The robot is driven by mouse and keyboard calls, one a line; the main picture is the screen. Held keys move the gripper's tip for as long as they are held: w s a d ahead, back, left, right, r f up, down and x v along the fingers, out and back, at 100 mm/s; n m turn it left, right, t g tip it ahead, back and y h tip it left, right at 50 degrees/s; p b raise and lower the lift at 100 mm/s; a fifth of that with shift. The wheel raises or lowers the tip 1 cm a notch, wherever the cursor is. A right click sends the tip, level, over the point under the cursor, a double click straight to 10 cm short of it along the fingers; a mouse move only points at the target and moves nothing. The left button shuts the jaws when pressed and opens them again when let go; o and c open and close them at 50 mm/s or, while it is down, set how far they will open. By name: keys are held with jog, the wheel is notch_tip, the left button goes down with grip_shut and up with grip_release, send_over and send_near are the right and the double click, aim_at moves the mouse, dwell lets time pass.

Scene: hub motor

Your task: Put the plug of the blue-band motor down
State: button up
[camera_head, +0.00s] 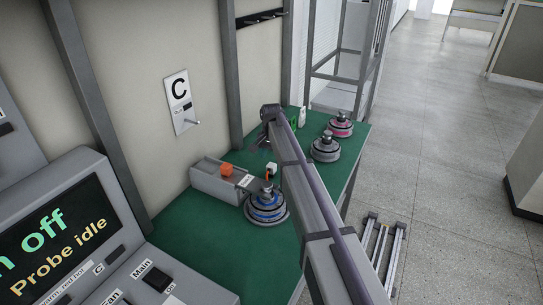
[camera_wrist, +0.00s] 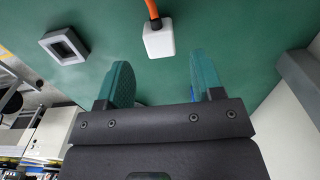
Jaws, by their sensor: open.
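The blue-band motor (camera_head: 265,207) stands upright on the green table. The white block-shaped plug (camera_head: 271,168) is on the table just behind it. In the wrist view the plug (camera_wrist: 158,41) shows with its orange cable (camera_wrist: 153,10), beyond the fingertips and clear of both fingers. My gripper (camera_wrist: 161,75) is open, with a wide gap between its two green fingers and nothing held. In the head view my gripper (camera_head: 262,143) is small and partly hidden by my arm, so its exact height over the table is hard to judge.
A grey bin (camera_head: 211,183) with an orange item (camera_head: 226,170) stands left of the motor. A grey-band motor (camera_head: 325,148) and a pink-band motor (camera_head: 340,127) stand at the back right. A square grey frame (camera_wrist: 64,45) lies left of the plug. A console (camera_head: 75,240) fills the front left.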

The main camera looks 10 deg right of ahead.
aim_at(272, 165)
notch_tip(272, 165, up, 7)
jog(key=p, duration=0.5)
jog(key=s+n, duration=0.7)
jog(key=s, duration=3.1)
jog(key=shift+n, duration=0.4)
